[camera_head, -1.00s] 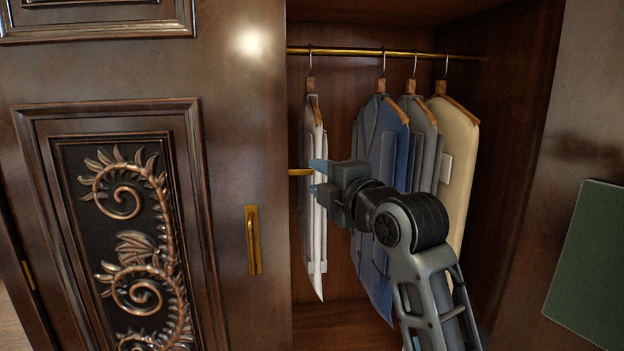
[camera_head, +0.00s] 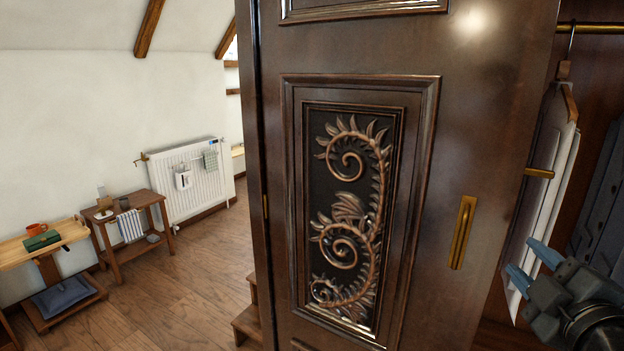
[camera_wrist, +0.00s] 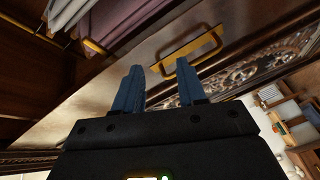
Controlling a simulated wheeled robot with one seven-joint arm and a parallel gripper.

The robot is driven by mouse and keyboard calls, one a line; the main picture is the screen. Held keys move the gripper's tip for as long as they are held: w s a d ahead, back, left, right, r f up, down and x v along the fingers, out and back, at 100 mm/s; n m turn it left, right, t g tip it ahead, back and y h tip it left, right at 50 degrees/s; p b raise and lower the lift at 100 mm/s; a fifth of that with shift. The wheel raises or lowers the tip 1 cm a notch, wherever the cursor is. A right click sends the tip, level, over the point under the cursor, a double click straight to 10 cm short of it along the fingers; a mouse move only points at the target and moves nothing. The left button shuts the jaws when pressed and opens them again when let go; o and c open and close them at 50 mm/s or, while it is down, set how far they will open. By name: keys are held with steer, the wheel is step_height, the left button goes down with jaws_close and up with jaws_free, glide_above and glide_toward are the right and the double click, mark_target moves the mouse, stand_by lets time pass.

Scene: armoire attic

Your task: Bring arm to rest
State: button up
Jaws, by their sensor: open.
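My gripper (camera_head: 532,268) is at the lower right of the head view, in front of the open part of the armoire. Its two blue fingers are apart with nothing between them. In the wrist view the open fingers (camera_wrist: 160,88) point toward the carved armoire door and its brass handle (camera_wrist: 190,54), with a gap seeming to remain. The carved door (camera_head: 460,120) fills the middle of the head view, with its brass handle (camera_head: 462,232) left of my gripper. Most of my arm is outside the head view.
A white garment (camera_head: 545,190) hangs from a brass rail (camera_head: 590,28) close behind my gripper. At the left stand a small wooden table (camera_head: 150,198), a bench (camera_head: 15,250) and a white radiator (camera_head: 200,185). Open wooden floor (camera_head: 185,290) lies between them and the armoire.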

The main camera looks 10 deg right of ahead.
steer(key=s+a+f+m+g+y, duration=0.15)
steer(key=s+a+f+m, duration=0.45)
steer(key=s+a+f, duration=0.65)
steer(key=s+a+m+y, duration=0.1)
steer(key=s+m, duration=0.1)
steer(key=s, duration=0.9)
steer(key=s+a+f+m+y, duration=0.1)
steer(key=s+a+m+y, duration=0.1)
steer(key=s, duration=0.9)
steer(key=shift+s+g, duration=0.15)
steer(key=shift+g, duration=0.2)
steer(key=shift+f, duration=0.1)
steer(key=shift+w, duration=0.2)
steer(key=shift+a, duration=0.15)
